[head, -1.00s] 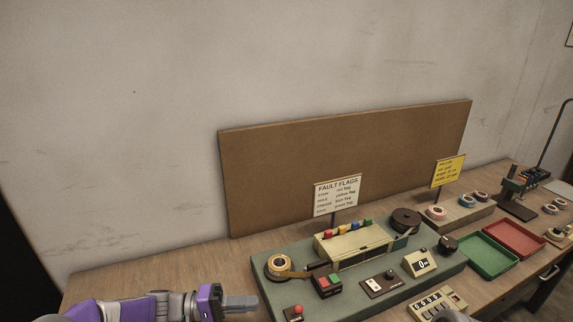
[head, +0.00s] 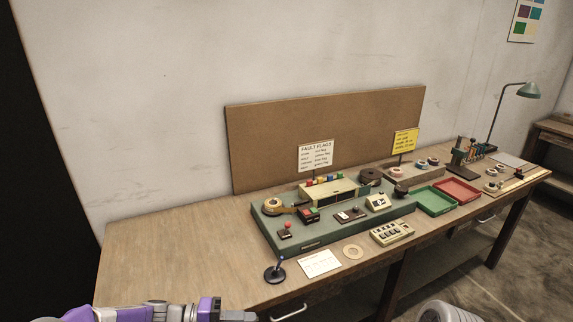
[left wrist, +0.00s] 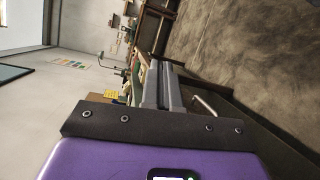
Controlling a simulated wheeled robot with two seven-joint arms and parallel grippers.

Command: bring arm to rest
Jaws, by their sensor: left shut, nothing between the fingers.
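My left arm is purple and grey and comes in at the bottom left of the head view. Its gripper (head: 238,316) is shut and empty, at the bottom edge of the picture in front of the wooden bench (head: 160,250). In the left wrist view its grey fingers (left wrist: 160,85) lie together with nothing between them. The green winding machine base (head: 275,232) stands on the bench, to the right of and beyond the gripper, with a tape roll (head: 272,204) at its left end. My right gripper does not show; a pale rounded part shows at the bottom right.
Green (head: 435,211) and red (head: 479,201) trays stand farther right. The bench's left end is bare.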

